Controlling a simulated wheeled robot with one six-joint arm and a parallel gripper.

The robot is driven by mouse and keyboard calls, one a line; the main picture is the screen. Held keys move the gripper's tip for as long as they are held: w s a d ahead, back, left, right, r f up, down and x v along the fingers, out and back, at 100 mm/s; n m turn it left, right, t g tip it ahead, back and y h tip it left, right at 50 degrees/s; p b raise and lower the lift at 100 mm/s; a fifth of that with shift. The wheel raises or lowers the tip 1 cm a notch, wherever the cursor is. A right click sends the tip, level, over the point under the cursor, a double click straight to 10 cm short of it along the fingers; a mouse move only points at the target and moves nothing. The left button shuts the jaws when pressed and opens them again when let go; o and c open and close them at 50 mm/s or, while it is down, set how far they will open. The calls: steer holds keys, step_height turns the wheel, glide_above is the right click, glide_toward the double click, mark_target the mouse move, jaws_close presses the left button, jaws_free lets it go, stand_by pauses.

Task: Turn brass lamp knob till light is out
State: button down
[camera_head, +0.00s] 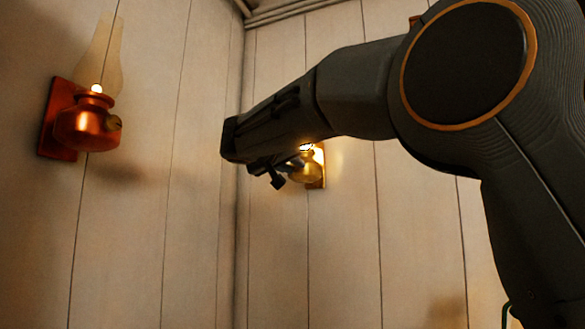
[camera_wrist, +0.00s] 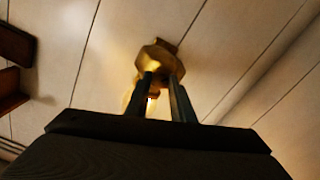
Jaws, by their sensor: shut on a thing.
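The brass lamp (camera_head: 312,172) hangs on the far wall, partly hidden behind my gripper and arm. A bright glow shows at its top, and the wall around it is lit. In the wrist view the brass lamp's body (camera_wrist: 160,60) is just beyond my fingertips, with a bright spot and glow between the fingers. My gripper (camera_head: 275,177) is at the lamp's front; in the wrist view its two fingers (camera_wrist: 162,82) reach the lamp body. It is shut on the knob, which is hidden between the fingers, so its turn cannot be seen.
A copper lamp (camera_head: 88,126) with a lit flame, a glass chimney and a small knob (camera_head: 115,122) is on the left wall. Dark wooden pieces (camera_wrist: 14,46) show at the wrist view's left edge. The plank wall (camera_head: 350,250) below the brass lamp is clear.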

steer(key=n, duration=0.6)
steer(key=shift+n+p, duration=0.3)
steer(key=m+p, duration=3.1)
steer(key=m, duration=0.4)
steer(key=shift+m, duration=0.4)
steer(key=c, duration=1.5)
jaws_free()
steer(key=shift+c, duration=0.2)
